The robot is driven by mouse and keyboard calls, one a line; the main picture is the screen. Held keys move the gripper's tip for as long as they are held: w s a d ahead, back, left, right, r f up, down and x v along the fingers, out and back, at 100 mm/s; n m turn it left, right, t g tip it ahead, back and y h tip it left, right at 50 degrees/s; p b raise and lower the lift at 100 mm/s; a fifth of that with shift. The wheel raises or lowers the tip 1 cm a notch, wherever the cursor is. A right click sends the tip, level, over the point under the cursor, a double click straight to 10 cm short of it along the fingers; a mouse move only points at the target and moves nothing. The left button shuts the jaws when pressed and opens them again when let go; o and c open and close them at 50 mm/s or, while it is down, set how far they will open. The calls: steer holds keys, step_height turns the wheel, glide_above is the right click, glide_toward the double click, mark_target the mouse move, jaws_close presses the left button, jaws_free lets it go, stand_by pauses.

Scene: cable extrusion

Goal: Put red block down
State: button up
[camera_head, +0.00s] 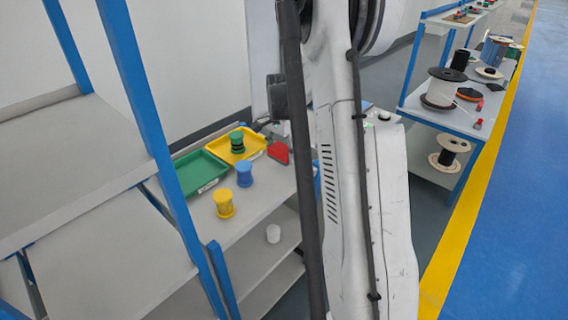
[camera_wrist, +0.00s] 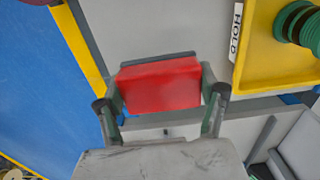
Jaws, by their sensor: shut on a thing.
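The red block (camera_wrist: 160,84) is between the two fingers of my gripper (camera_wrist: 162,97) in the wrist view. My gripper is shut on it. In the head view the red block (camera_head: 278,153) shows at the back right end of the grey table, right of the yellow tray. My arm hides part of the area around it. I cannot tell whether the block touches the table top.
A yellow tray (camera_head: 262,139) holds a green spool (camera_head: 237,142). A green tray (camera_head: 184,188) sits beside it. A blue spool (camera_head: 244,175) and a yellow spool (camera_head: 224,203) stand on the table (camera_head: 264,197). Blue shelf posts rise at left.

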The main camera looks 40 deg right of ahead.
mark_target(284, 169)
steer(key=shift+s+d+f, duration=0.3)
steer(key=shift+d+f, duration=0.05)
steer(key=shift+d, duration=0.15)
steer(key=shift+f, duration=1.95)
steer(key=shift+f, duration=0.1)
steer(key=shift+f+b, duration=0.15)
steer(key=shift+b, duration=0.2)
steer(key=o, duration=1.2)
